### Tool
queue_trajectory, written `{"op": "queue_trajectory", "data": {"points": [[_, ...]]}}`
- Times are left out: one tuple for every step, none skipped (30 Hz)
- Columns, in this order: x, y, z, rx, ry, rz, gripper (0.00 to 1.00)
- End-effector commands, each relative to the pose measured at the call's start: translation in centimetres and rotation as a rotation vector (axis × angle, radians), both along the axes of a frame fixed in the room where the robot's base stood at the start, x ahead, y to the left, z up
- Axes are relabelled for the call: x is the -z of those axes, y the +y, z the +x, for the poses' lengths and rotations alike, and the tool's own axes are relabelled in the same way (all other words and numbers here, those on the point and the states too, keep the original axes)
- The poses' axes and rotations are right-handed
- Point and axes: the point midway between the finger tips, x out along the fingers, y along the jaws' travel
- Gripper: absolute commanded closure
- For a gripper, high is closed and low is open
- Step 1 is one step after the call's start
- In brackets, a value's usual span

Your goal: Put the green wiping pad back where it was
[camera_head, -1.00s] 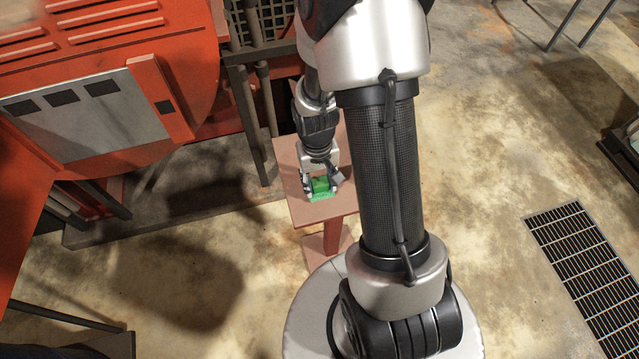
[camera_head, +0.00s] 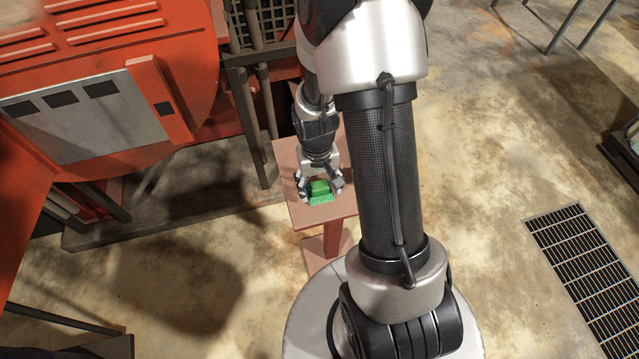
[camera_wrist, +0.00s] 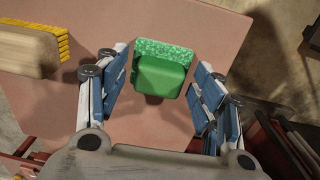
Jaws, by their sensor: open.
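The green wiping pad (camera_head: 320,190) rests on a small reddish-brown stand top (camera_head: 300,214). It has a smooth green block and a speckled green edge; in the wrist view the pad (camera_wrist: 160,77) lies between my fingers. My gripper (camera_head: 320,190) is open around the pad. In the wrist view, a gap shows between the pad and the blue-faced fingers of my gripper (camera_wrist: 163,90) on both sides.
A wooden brush with yellow bristles (camera_wrist: 62,45) is at the upper left of the wrist view, beside the left finger. A large orange machine (camera_head: 110,90) stands left of the stand. A floor grate (camera_head: 590,270) lies at right.

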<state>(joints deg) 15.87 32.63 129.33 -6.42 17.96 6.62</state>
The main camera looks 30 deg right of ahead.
Motion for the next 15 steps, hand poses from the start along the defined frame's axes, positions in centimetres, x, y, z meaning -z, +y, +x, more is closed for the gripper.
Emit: {"op": "queue_trajectory", "data": {"points": [[-0.1, 0.0, 0.0, 0.000, 0.000, 0.000, 0.39], [-0.2, 0.0, 0.0, 0.000, 0.000, 0.000, 0.39], [-0.4, 0.0, 0.0, 0.000, 0.000, 0.000, 0.39], [-0.7, 0.0, 0.0, 0.000, -0.001, 0.000, 0.39], [-1.1, 0.0, 0.1, 0.000, -0.002, -0.001, 0.39], [-1.8, 0.0, 0.1, 0.000, -0.003, -0.001, 0.39], [-2.3, 0.0, 0.1, 0.000, -0.004, -0.001, 0.39], [-2.9, 0.0, 0.1, 0.000, -0.004, -0.001, 0.39], [-3.9, 0.1, 0.1, 0.000, -0.004, -0.001, 0.39], [-4.6, 0.1, 0.2, 0.000, -0.006, -0.002, 0.39], [-5.3, 0.1, 0.2, 0.000, -0.005, -0.001, 0.39], [-6.2, 0.1, 0.2, 0.000, -0.006, -0.002, 0.39], [-6.9, 0.2, 0.2, 0.000, -0.005, -0.001, 0.39], [-7.5, 0.2, 0.2, 0.000, -0.005, -0.001, 0.39], [-8.3, 0.2, 0.2, 0.000, -0.005, -0.001, 0.39]]}}
